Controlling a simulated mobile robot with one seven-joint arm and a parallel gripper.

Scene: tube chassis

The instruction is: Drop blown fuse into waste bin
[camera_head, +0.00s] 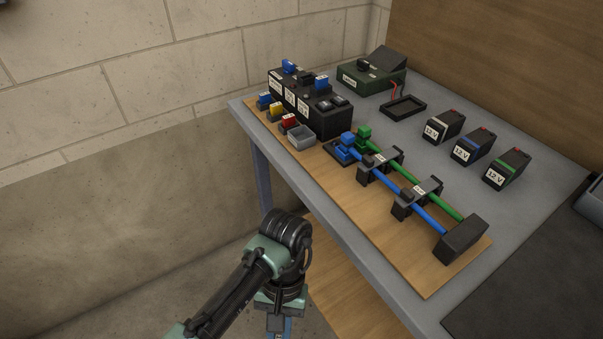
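A small open grey bin (301,137) stands on the wooden board beside the black fuse box and looks like the waste bin; I cannot see anything in it. The black fuse box (325,119) has white labels and carries blue fuse-like pieces, one at its back left (289,66) and one at its right (321,82). Blue (264,99), yellow (275,109) and red (288,121) pieces sit in small dark holders along its front. I cannot tell which fuse is blown. My arm hangs in front of the table, and its gripper fingers are below the picture's edge.
Blue (397,195) and green (413,182) tubes run through black clamps to a black end block (461,239). Three 12 V batteries (473,146) stand at the right. A dark green case (371,77) and an empty black tray (403,107) are at the back.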

